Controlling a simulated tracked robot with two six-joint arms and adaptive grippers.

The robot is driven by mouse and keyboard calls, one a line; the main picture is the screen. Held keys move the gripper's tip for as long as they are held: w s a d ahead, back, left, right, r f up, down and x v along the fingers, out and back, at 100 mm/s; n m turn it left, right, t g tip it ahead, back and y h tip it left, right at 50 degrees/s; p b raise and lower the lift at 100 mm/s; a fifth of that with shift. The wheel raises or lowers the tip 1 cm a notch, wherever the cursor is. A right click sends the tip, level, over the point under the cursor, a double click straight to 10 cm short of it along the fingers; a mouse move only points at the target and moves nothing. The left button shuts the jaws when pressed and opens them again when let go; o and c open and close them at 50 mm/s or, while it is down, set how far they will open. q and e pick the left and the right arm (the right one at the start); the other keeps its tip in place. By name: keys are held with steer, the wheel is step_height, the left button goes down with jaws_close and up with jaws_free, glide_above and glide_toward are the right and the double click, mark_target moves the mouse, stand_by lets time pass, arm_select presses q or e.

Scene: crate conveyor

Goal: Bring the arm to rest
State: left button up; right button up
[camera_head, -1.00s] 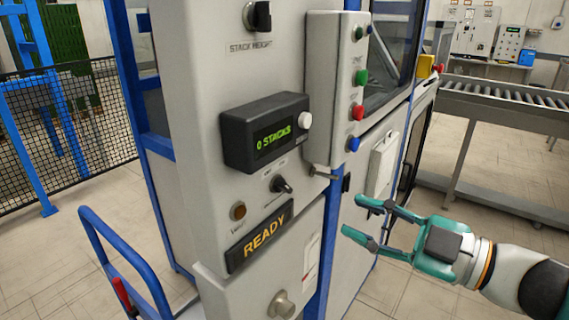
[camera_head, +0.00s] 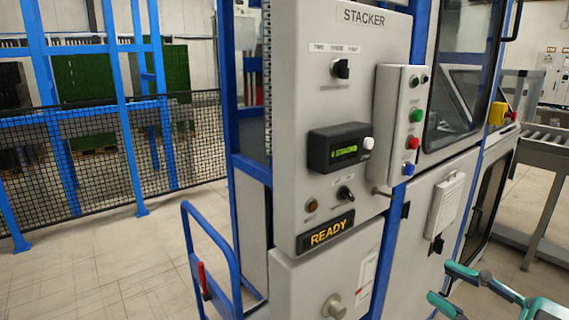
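My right gripper (camera_head: 462,291) is at the bottom right of the head view, teal, with its two fingers spread apart and nothing between them. Part of it and its arm are cut off by the picture's edge. It is in front of the stacker machine's lower panel, apart from it as far as I can tell. The grey stacker control cabinet (camera_head: 290,110) stands upright in the middle, with a lit READY sign (camera_head: 325,233) and a small green counter display (camera_head: 340,148). My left gripper is not in view.
A button box (camera_head: 399,120) with green, red and blue buttons sticks out from the cabinet. A blue cart handle (camera_head: 208,255) stands at its lower left. A mesh fence (camera_head: 90,160) runs behind on the left. A roller conveyor (camera_head: 545,150) is at right. Floor at left is clear.

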steer(key=w+a+f+m+g+h+p, duration=0.1)
steer(key=w+a+f+m+g+p, duration=0.2)
steer(key=f, duration=0.6)
steer(key=w+a+f+m+p, duration=0.1)
steer(key=w+a+f+m, duration=0.25)
steer(key=f, duration=0.55)
steer(key=w+a+f+m+g+h+p, duration=0.1)
steer(key=w+a+f+m+g+p, duration=0.2)
steer(key=f, duration=0.7)
steer(key=s+a+f+m+g+h, duration=0.1)
steer(key=s+f+m+g, duration=0.15)
steer(key=s+f, duration=0.4)
steer(key=s+a+f+m+g+h, duration=0.1)
steer(key=s+f+m+h, duration=0.15)
steer(key=f, duration=0.65)
steer(key=s+d+f+m+g+h, duration=0.1)
steer(key=s+d+f+m+g, duration=0.1)
steer(key=s, duration=0.7)
step_height(320, 180, down, 4)
steer(key=shift+s+r+m+g, duration=0.3)
steer(key=shift+m+g, duration=0.25)
steer(key=shift+g, duration=0.5)
steer(key=shift+d+h, duration=0.1)
steer(key=shift+h, duration=0.15)
